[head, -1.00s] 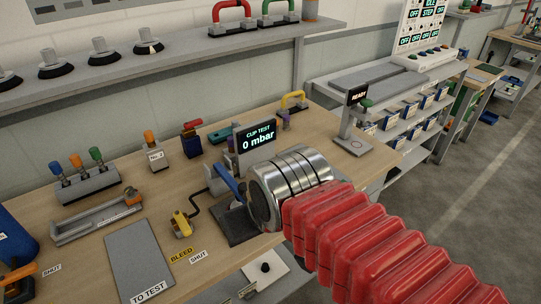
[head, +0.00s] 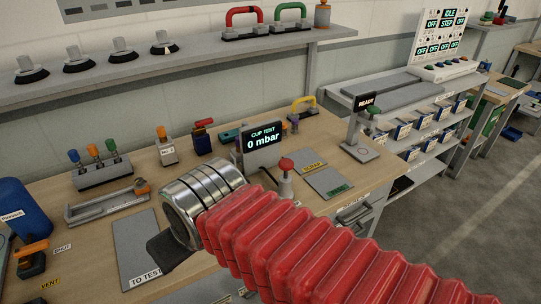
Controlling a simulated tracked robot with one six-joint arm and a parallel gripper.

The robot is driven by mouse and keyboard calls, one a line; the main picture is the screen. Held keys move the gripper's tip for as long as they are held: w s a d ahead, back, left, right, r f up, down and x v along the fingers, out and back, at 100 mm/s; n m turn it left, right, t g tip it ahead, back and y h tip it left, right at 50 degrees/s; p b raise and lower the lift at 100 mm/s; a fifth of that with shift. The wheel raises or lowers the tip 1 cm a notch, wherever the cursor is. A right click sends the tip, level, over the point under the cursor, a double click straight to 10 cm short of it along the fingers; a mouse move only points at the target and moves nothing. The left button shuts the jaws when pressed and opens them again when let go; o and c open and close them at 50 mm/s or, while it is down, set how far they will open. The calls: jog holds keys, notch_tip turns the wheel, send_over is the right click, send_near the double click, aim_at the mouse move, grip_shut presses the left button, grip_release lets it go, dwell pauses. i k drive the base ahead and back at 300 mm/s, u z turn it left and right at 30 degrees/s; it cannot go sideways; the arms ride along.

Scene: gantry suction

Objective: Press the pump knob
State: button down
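A red mushroom-shaped knob (head: 286,164) stands upright on a pale grey post on the bench, right of and in front of the CUP TEST display (head: 262,138), which reads 0 mbar. I read no pump label on it. My gripper (head: 170,252) shows only as a dark part below the metal cylinder of my wrist, over the bench near the TO TEST plate. It is left of the red knob and well apart from it. My wrist and red bellows arm hide most of the gripper, so its opening and anything in it cannot be seen.
Grey plates (head: 328,180) lie right of the red knob. A READY display (head: 367,103) and a green knob (head: 374,111) stand farther right. A blue canister (head: 24,212) and a valve rack (head: 102,172) are at left. A shelf (head: 190,62) overhangs the bench's back.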

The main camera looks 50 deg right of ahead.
aim_at(285, 165)
jog(key=u, duration=0.65)
jog(key=k, duration=1.15)
jog(key=z, duration=0.6)
jog(key=i, duration=1.05)
jog(key=z, duration=0.05)
